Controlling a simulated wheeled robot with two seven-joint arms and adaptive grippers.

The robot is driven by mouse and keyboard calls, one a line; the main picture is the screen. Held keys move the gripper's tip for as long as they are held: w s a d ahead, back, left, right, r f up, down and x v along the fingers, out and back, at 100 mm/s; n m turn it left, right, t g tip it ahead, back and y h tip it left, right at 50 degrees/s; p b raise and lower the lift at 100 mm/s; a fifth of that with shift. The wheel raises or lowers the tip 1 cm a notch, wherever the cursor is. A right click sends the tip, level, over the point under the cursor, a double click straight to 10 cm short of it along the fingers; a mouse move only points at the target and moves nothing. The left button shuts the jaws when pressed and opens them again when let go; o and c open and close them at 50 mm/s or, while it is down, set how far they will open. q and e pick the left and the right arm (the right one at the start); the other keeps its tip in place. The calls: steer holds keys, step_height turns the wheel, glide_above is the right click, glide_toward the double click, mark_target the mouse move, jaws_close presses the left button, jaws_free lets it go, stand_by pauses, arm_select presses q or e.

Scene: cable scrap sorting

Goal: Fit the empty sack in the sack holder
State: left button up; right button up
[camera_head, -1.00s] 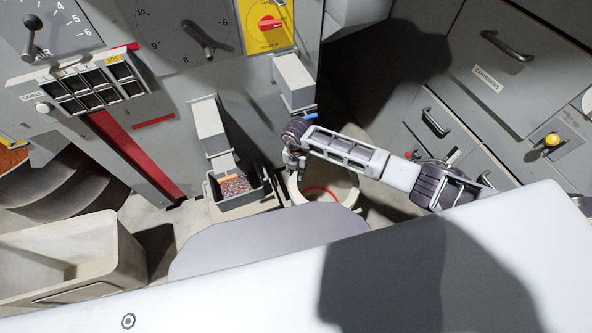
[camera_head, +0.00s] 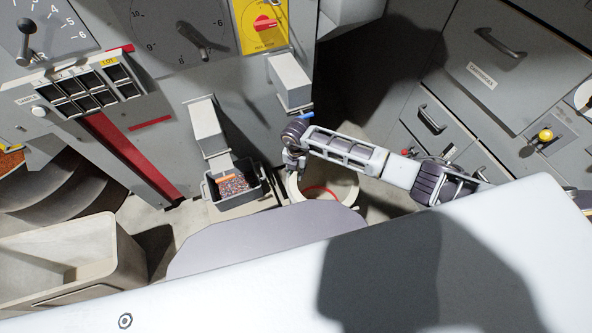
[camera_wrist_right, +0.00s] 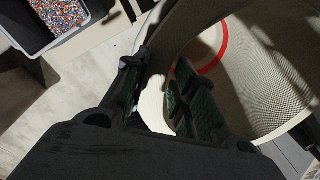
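The sack (camera_head: 346,187) is a cream, open-topped, round woven container with a red ring or band inside. It stands below the machine, right of the dark tray. My right gripper (camera_head: 296,173) points down at its left rim. In the right wrist view, the sack (camera_wrist_right: 268,75) fills the upper right, and my right gripper (camera_wrist_right: 157,75) has one finger on each side of its pale wall. A narrow gap shows between the fingers; contact with the wall is unclear. I cannot make out a separate sack holder. My left gripper is not in view.
A dark tray of coloured granules (camera_head: 240,187) stands left of the sack under a grey spout (camera_head: 207,127). Another spout (camera_head: 290,82) hangs close above my right wrist. A beige bin (camera_head: 60,262) is at lower left. Grey drawers (camera_head: 490,55) stand at right.

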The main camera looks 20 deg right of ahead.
steer(key=o, duration=0.5)
steer(key=shift+w+r, duration=0.1)
steer(key=shift+r, duration=0.7)
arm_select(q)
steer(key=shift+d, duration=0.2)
arm_select(e)
step_height(320, 180, up, 10)
steer(key=shift+r, duration=0.2)
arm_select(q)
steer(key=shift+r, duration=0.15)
arm_select(e)
steer(key=shift+r, duration=0.15)
arm_select(q)
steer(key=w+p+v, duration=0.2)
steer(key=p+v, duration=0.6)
steer(key=p, duration=0.1)
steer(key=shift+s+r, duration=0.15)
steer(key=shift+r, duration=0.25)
arm_select(e)
step_height(320, 180, up, 9)
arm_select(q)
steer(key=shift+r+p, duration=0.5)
arm_select(e)
steer(key=shift+r, duration=0.3)
